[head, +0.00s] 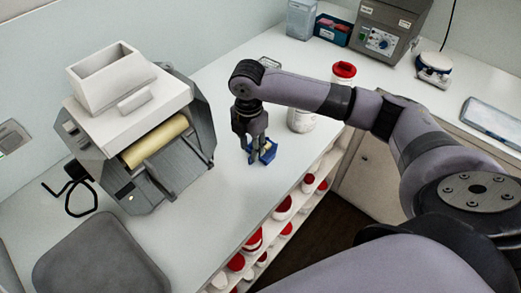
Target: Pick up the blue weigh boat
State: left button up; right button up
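The blue weigh boat (267,153) sits on the white bench, right of the mill (150,125). My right gripper (252,158) points straight down over it, with its fingertips at the boat's left side. The fingers partly cover the boat. The picture is too small to tell whether they are closed on its wall or only beside it. My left gripper does not show.
A white jar with a red lid (302,119) stands just behind and right of the boat. Red-lidded jars fill the shelf (283,207) below the bench edge. A grey control box (385,32), a small balance (433,67) and a tablet (492,122) are farther back.

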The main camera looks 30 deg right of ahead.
aim_at(269, 156)
jog(key=shift+f+p, duration=0.3)
jog(key=shift+f, duration=0.25)
notch_tip(269, 156, down, 4)
jog(key=shift+a+r+p, duration=0.15)
jog(key=shift+r+p, duration=0.05)
jog(key=shift+p, duration=0.45)
jog(key=shift+f, duration=0.45)
grip_shut()
jog(key=shift+w, duration=0.1)
